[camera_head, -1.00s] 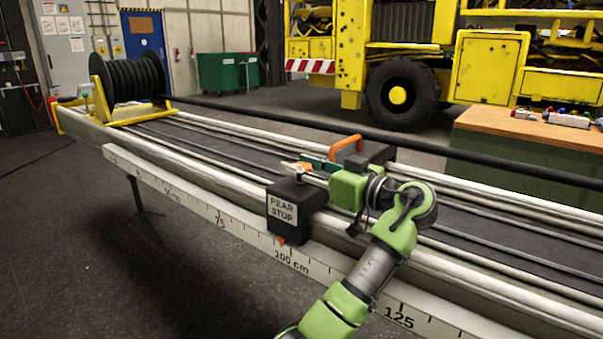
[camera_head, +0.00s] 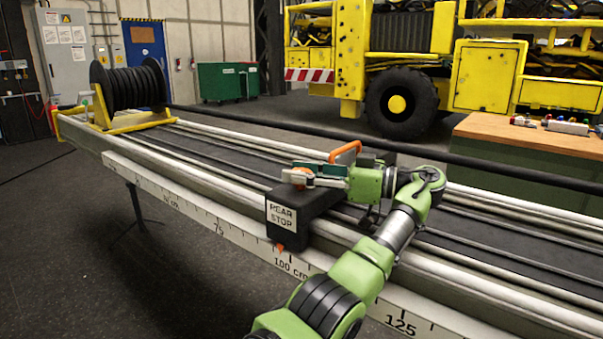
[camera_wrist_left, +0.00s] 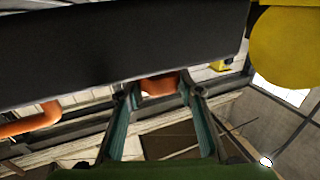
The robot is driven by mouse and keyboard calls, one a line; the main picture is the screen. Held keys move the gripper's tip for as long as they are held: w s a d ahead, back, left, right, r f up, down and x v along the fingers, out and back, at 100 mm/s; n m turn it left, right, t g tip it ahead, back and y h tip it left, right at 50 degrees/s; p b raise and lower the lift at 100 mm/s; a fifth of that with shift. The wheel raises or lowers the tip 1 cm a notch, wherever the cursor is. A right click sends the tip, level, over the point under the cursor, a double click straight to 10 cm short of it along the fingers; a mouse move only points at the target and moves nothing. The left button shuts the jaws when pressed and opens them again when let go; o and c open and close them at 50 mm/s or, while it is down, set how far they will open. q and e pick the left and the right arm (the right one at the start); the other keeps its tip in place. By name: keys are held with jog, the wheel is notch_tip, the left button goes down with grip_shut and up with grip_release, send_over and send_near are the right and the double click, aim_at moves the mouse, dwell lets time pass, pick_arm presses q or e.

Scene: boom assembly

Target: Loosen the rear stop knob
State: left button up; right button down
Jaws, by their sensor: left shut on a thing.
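The rear stop (camera_head: 316,204) is a dark block labelled "REAR STOP" on the near rail of the boom. An orange loop handle (camera_head: 345,152) stands behind. In the left wrist view the knob (camera_wrist_left: 158,86) shows between the teal fingers, under the dark block (camera_wrist_left: 120,45), partly hidden. My right gripper is in neither view.
The boom's scale (camera_head: 219,230) runs along its near side; an orange pointer (camera_head: 280,247) sits near 100 cm. A black cable (camera_head: 330,135) crosses behind my gripper. A cable reel (camera_head: 128,84) is at the far left end. A wooden-topped bench (camera_head: 530,138) stands at the right.

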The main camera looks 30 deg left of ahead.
pick_arm(q)
jog(key=shift+r, duration=0.1)
dwell(0.4)
jog(key=o, duration=1.1)
jog(key=shift+a, duration=0.1)
notch_tip(320, 180, up, 10)
jog(key=shift+o, duration=0.3)
